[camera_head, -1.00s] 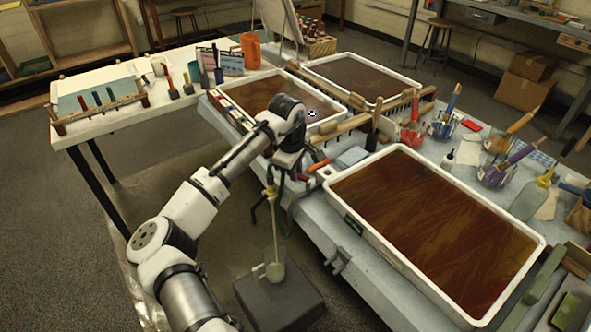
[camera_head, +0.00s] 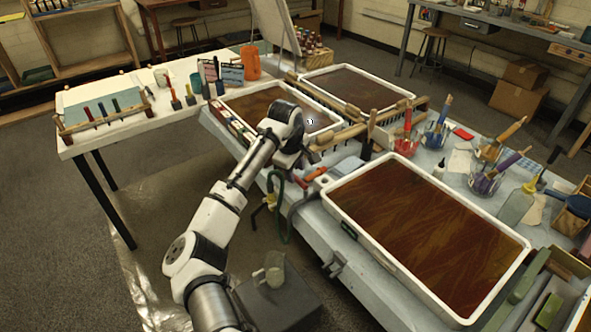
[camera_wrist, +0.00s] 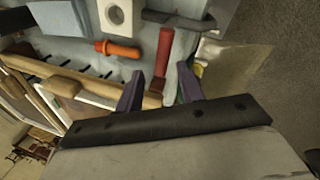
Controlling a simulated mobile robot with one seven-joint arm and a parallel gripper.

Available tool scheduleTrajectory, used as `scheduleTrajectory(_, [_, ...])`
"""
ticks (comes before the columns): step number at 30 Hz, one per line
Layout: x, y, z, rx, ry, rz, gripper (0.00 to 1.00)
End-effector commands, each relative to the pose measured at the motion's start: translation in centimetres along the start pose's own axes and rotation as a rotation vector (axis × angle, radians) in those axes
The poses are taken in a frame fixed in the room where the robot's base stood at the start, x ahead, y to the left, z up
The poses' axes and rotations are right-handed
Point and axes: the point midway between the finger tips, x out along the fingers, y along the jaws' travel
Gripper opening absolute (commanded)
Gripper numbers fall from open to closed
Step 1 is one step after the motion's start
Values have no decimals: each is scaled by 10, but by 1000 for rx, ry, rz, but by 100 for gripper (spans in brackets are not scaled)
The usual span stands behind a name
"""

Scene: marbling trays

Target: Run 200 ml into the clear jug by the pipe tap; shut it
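The clear jug (camera_head: 272,272) stands upright on a dark block below the bench's near side. Its fill level is too small to read. The pipe tap (camera_head: 269,201), with a yellowish end and a green hose beside it, hangs above the jug at the bench edge. No stream shows between them. My gripper (camera_head: 290,172) is above the bench edge, close to the tap. In the wrist view my gripper (camera_wrist: 160,92) has its two purple fingers apart, with a red-handled piece (camera_wrist: 163,52) just beyond the gap. Whether they touch it, I cannot tell.
A white tray of brown liquid (camera_head: 329,200) lies right of my gripper, with two more trays behind. An orange handle (camera_wrist: 118,50) lies beside the red piece. Jars of brushes (camera_head: 436,136) crowd the bench's right part. Floor left of the block is free.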

Motion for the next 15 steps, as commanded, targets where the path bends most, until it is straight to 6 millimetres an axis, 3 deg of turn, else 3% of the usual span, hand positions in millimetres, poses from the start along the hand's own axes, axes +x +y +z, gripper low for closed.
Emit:
scheduleTrajectory(5, [-24, 0, 0, 2, 1, 4, 38])
scheduleTrajectory(15, [-101, 1, 1, 1, 2, 6, 38])
